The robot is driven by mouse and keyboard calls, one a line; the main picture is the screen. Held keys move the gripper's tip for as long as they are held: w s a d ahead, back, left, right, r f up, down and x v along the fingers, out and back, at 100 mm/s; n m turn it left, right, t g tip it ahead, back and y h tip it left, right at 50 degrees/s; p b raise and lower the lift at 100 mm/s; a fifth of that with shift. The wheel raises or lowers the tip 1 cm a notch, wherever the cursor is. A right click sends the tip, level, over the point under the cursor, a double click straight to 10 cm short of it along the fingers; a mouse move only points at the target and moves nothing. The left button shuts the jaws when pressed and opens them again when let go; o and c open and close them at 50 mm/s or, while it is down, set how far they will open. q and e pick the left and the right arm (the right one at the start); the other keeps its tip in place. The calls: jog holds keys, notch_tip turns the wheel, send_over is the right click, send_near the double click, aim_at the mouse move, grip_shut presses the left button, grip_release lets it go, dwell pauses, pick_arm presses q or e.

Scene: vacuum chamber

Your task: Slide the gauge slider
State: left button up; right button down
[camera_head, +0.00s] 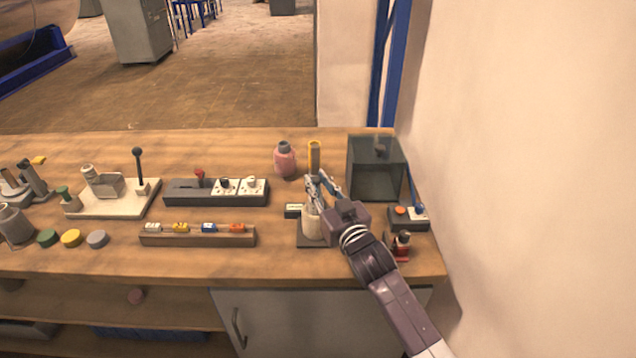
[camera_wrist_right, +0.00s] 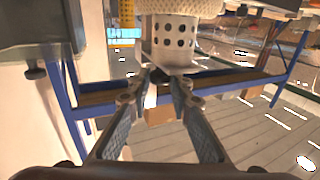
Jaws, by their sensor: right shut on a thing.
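The gauge stands upright near the right end of the bench, with a pale cylindrical body (camera_head: 311,224) on a dark base plate and a yellow upright scale (camera_head: 314,152) above it. My right gripper (camera_head: 318,182) reaches in from the lower right and is at the gauge, between the body and the top of the scale. In the right wrist view its fingers (camera_wrist_right: 160,76) close together just in front of a white cylinder with dark holes (camera_wrist_right: 175,38). They are shut on a small dark part, apparently the gauge slider, mostly hidden by the fingertips. My left gripper is out of view.
A pink bottle (camera_head: 285,160) stands left of the scale. A dark glass-like box (camera_head: 374,170) stands close on the right, with a switch box (camera_head: 408,217) before it. A wall bounds the right.

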notch_tip(320, 180, up, 6)
jog(key=p, duration=0.5)
jog(key=shift+w+f, duration=0.1)
jog(key=c, duration=2)
grip_release()
jog(key=shift+o, duration=1)
jog(key=shift+f, duration=0.1)
